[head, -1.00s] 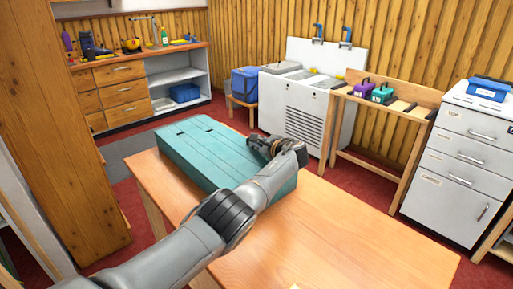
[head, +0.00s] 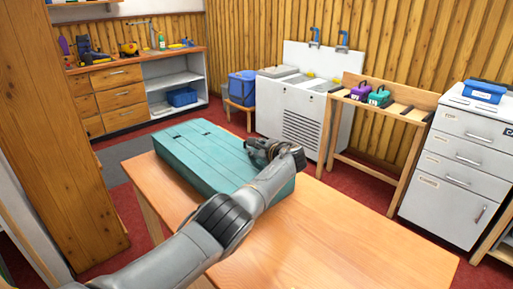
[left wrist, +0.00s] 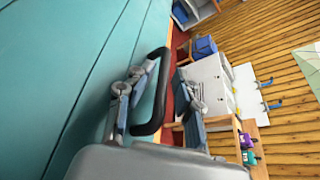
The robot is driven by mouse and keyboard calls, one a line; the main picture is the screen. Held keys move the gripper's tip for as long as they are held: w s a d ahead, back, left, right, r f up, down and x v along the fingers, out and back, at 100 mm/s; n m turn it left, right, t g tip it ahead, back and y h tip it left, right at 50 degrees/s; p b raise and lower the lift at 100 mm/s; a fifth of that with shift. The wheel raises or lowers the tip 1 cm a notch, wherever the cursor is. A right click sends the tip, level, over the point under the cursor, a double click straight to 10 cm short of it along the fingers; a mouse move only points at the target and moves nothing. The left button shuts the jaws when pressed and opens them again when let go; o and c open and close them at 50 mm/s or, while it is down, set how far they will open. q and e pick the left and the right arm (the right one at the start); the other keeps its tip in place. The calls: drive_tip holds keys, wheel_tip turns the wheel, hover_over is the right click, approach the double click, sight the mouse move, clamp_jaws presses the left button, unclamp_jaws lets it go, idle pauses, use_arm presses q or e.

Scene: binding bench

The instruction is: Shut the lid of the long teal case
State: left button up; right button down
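The long teal case (head: 195,152) lies on the wooden table, and its lid looks down and flat along the top. In the left wrist view the teal surface (left wrist: 75,70) fills the left side. A black handle (left wrist: 157,95) stands between the two fingers of my left gripper (left wrist: 167,78). The fingers are apart, with a gap on the right side of the handle. My forearm hides part of the case's near end. My right gripper is not in view.
The wooden table (head: 335,235) is bare to the right and in front of the case. A wooden post or panel (head: 60,130) stands at the left. A rack with purple and teal boxes (head: 375,97) and a white drawer cabinet (head: 450,170) stand beyond the table.

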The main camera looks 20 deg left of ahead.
use_arm(q)
drive_tip(key=shift+d+f, duration=0.1)
drive_tip(key=shift+f, duration=0.05)
drive_tip(key=shift+v, duration=0.75)
drive_tip(key=v, duration=1)
drive_tip(key=shift+s+d, duration=0.1)
drive_tip(key=shift+s, duration=0.05)
